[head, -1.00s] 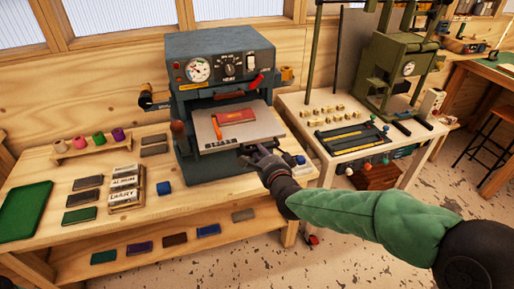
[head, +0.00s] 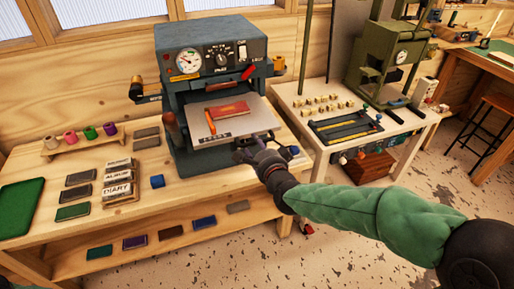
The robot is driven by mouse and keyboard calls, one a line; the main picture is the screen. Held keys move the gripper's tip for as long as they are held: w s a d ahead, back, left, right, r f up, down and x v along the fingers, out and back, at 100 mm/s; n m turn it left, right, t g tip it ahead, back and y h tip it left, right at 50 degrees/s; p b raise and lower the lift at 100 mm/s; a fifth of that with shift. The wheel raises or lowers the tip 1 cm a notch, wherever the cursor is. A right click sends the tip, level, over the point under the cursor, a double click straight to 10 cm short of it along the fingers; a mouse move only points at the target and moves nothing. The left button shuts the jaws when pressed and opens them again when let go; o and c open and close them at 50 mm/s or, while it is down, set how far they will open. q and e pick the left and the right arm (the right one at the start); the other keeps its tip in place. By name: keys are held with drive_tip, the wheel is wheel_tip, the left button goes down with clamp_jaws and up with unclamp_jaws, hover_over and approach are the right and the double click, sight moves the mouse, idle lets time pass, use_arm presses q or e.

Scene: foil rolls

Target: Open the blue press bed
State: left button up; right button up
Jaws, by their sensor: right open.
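The blue press (head: 215,50) stands on the wooden bench with a gauge and a dial on its front. Its flat grey bed (head: 190,112) juts out of the press toward me. My left gripper is out of view.
A green mat (head: 28,207) is at far left. A green press (head: 387,60) stands on the side table to the right.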

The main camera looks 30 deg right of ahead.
drive_tip(key=v, duration=1.2)
idle(0.5)
drive_tip(key=w+a+f+n+g+y, duration=0.2)
drive_tip(key=a+f+n, duration=0.1)
drive_tip(key=f, duration=0.5)
drive_tip(key=w+a+f+n+g+y, duration=0.1)
drive_tip(key=w+a+f+n+g, duration=0.2)
drive_tip(key=f, duration=0.5)
drive_tip(key=w+a+f+n+g+y, duration=0.1)
drive_tip(key=a+f+n+g+y, duration=0.2)
drive_tip(key=f, duration=0.5)
drive_tip(key=s+a+f+n+g, duration=0.3)
drive_tip(key=s+f, duration=0.4)
drive_tip(key=f, duration=0.4)
drive_tip(key=s+a+f+n+g+y+p, duration=0.1)
drive_tip(key=s+a+f+n+g, duration=0.2)
drive_tip(key=f, duration=0.9)
drive_tip(key=s+a+n, duration=0.3)
drive_tip(key=a, duration=0.2)
drive_tip(key=shift+s+a+g+y+p, duration=0.3)
drive_tip(key=shift+s+a+g, duration=0.05)
drive_tip(key=shift+s+g, duration=0.05)
